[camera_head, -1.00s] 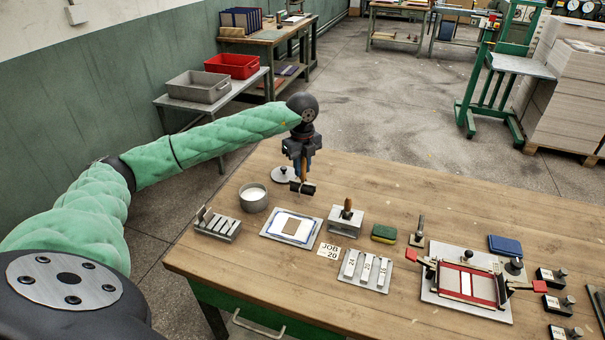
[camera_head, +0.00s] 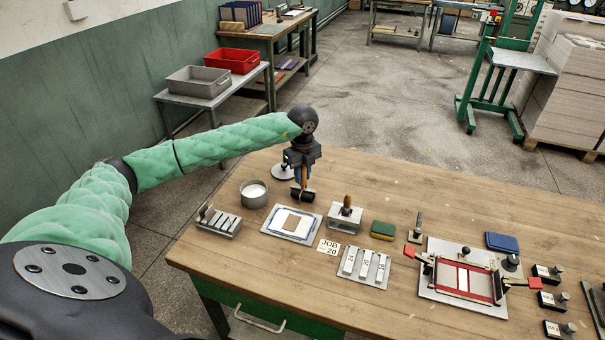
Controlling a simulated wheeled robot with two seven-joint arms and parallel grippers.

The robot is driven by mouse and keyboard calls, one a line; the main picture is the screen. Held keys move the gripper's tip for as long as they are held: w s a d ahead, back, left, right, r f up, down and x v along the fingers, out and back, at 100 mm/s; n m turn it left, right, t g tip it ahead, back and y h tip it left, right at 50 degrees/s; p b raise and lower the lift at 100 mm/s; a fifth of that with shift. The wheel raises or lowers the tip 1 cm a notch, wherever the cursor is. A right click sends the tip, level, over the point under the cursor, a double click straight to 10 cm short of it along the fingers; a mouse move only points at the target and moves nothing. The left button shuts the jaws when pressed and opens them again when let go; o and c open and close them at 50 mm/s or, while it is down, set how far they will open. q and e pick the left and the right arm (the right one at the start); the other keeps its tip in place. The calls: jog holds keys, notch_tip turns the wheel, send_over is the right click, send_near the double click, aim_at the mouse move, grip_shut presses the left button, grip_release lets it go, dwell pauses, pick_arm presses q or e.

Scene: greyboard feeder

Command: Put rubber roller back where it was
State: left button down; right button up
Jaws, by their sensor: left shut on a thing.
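The rubber roller (camera_head: 302,195) has a black cylinder and a wooden handle. It hangs below my left gripper (camera_head: 303,178), which is shut on its handle, with the cylinder downward. It is over the back left of the wooden table (camera_head: 400,185), just behind the white sheet plate (camera_head: 291,223). I cannot tell whether the cylinder touches the table. A pale round disc (camera_head: 281,171) lies just behind and left of the gripper, partly hidden by it. My right gripper is not in view.
A grey pot (camera_head: 254,194) with white contents stands left of the roller. A grey block with a wooden-handled tool (camera_head: 345,215) stands to the right. The back middle of the table is clear.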

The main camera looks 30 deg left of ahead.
pick_arm(q)
jog(key=shift+f, duration=0.1)
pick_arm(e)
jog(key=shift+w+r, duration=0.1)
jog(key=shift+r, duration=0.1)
pick_arm(q)
jog(key=c, duration=1.3)
grip_release()
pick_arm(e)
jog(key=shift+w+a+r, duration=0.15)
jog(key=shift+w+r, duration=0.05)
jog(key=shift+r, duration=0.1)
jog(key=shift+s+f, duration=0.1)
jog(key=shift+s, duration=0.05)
pick_arm(q)
jog(key=shift+r, duration=0.4)
notch_tip(320, 180, up, 5)
jog(key=shift+f+b, duration=0.15)
jog(key=shift+b, duration=0.95)
notch_tip(320, 180, up, 7)
jog(key=shift+f+b, duration=0.1)
jog(key=shift+b, duration=0.85)
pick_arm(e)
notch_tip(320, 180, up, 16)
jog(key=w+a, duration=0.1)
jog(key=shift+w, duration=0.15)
